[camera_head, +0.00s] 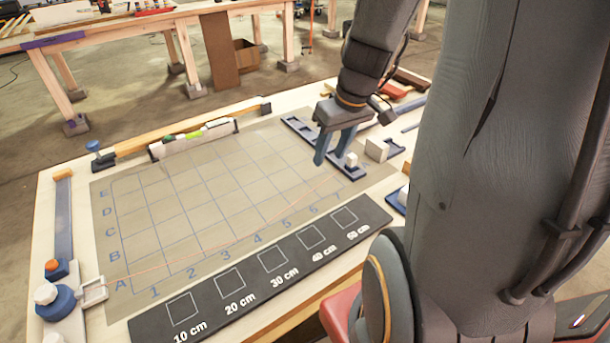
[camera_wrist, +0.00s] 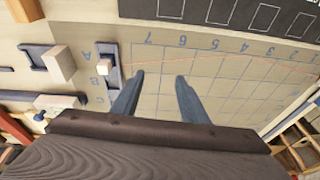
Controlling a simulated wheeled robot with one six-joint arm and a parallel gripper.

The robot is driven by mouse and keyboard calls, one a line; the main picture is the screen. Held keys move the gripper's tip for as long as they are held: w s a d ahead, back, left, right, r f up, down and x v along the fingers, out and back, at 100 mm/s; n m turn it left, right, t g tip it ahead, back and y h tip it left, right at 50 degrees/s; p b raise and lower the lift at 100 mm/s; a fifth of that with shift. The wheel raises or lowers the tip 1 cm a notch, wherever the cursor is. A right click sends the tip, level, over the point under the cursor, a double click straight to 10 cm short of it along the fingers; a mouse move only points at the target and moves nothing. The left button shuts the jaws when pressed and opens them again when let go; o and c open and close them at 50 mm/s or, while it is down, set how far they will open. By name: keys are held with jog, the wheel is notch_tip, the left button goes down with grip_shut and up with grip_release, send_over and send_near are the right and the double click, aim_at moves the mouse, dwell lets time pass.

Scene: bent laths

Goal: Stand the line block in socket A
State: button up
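A small white block (camera_head: 351,160), apparently the line block, stands on the blue rail (camera_head: 299,128) at the board's right end. In the wrist view the block (camera_wrist: 103,68) is close to the letter A on the rail (camera_wrist: 112,48); I cannot tell whether it is seated in socket A. A thin orange line runs from near it across the grid to the left corner. My gripper (camera_head: 327,165) is open and empty above the grid, just left of the block. In the wrist view both fingertips (camera_wrist: 159,75) are apart, with only the board between them.
A larger pale cube (camera_head: 377,149) stands right of the rail. A black strip (camera_head: 262,277) with white squares lies along the front. A blue knob (camera_head: 52,300) and a white square frame (camera_head: 94,291) are at the left corner. The gridded board (camera_head: 150,215) is mostly clear.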

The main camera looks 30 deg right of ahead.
jog(key=s+a+f+m+g+h, duration=0.1)
jog(key=s+a, duration=0.5)
jog(key=a, duration=0.6)
jog(key=shift+a+g, duration=0.2)
jog(key=shift+g, duration=0.1)
